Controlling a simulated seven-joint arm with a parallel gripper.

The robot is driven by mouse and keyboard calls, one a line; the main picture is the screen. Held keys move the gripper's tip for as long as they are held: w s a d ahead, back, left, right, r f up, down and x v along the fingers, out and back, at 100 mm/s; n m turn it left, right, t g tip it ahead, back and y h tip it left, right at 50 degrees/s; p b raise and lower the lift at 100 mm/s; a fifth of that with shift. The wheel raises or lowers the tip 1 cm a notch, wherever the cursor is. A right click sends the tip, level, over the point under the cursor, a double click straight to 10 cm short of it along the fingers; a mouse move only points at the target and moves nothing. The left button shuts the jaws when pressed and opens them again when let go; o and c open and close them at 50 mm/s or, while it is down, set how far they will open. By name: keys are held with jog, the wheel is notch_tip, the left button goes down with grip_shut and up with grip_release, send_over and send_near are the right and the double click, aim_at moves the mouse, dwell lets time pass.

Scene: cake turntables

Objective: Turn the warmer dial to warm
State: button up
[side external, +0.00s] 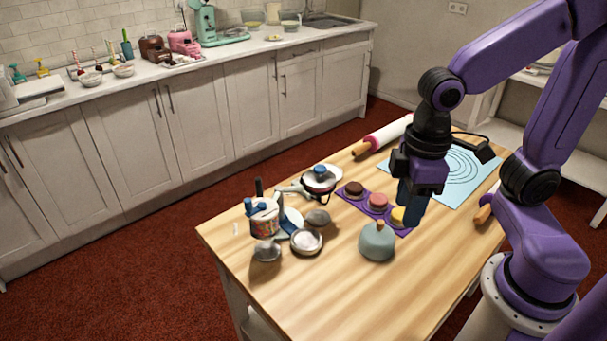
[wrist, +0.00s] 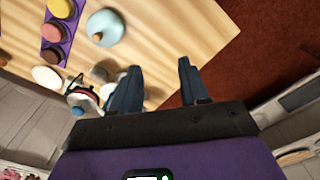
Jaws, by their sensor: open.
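My gripper (side external: 411,212) hangs above the table's right half, behind and right of the pale blue dome with a wooden knob (side external: 377,242). In the wrist view my gripper (wrist: 159,88) is open, with nothing between its fingers. A small white and dark appliance (side external: 320,183) with a blue round top (side external: 320,171) stands at the table's middle back; I cannot tell whether this is the warmer and its dial. It also shows in the wrist view, left of the fingers, with its blue top (wrist: 85,100). No dial marking is readable.
A purple tray (side external: 351,198) holds brown, pink and yellow rounds. A decorated tub (side external: 264,222), metal bowls and a round tin (side external: 306,242) crowd the left. A rolling pin (side external: 388,135) and light blue mat (side external: 466,187) lie behind. The front wood is clear.

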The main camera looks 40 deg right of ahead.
jog(key=w+a+m, duration=0.2)
jog(key=w+m, duration=0.9)
jog(key=w, duration=1.3)
jog(key=w+d+f+m, duration=0.2)
jog(key=w+d+m, duration=0.3)
jog(key=w, duration=0.5)
jog(key=w+d+f+m, duration=0.4)
jog(key=w+d+m, duration=0.15)
jog(key=d, duration=0.35)
jog(key=f, duration=1.6)
jog(key=shift+w, duration=0.25)
grip_shut()
